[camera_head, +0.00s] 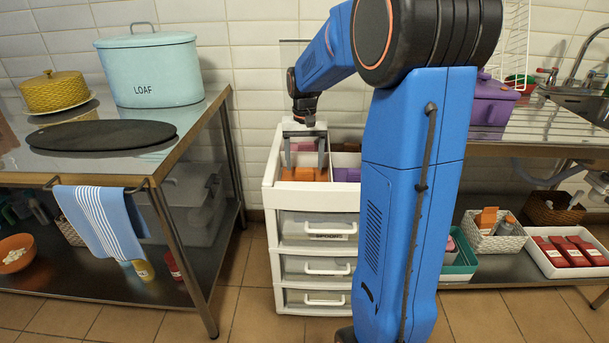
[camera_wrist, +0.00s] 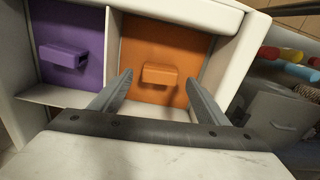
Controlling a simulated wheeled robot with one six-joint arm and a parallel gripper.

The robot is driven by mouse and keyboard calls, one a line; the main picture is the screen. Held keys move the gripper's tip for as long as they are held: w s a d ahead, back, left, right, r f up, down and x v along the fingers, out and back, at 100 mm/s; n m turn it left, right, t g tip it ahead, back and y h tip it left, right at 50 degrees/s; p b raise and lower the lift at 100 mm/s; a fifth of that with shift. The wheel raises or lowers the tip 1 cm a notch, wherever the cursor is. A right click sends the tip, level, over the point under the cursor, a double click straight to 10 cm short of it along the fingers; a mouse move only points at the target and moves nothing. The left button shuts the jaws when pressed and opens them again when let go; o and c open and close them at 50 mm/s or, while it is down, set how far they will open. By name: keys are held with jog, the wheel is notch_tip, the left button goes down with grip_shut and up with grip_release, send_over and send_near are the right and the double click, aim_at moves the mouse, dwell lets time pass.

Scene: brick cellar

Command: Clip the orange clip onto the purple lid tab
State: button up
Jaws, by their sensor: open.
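In the wrist view, an orange block (camera_wrist: 160,74) stands out from an orange panel (camera_wrist: 150,40) in one compartment. A purple block (camera_wrist: 62,55) stands out from a purple panel (camera_wrist: 82,28) in the compartment to its left. I cannot tell which of these blocks is a clip or a lid tab. My gripper (camera_wrist: 159,79) is open and empty, with its fingers on either side of the orange block and apart from it. In the head view, my gripper (camera_head: 305,163) is above the orange compartment in the white drawer unit's top; purple (camera_head: 347,174) shows at its right.
White walls and a divider (camera_wrist: 112,40) border the compartments. The white drawer unit (camera_head: 270,208) stands between a steel table (camera_head: 215,97) at left and a sink counter (camera_head: 560,123) at right. A purple lidded pot (camera_head: 490,103) is on the counter.

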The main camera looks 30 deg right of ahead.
aim_at(305, 168)
jog(key=shift+f, duration=1.7)
jog(key=c, duration=1.1)
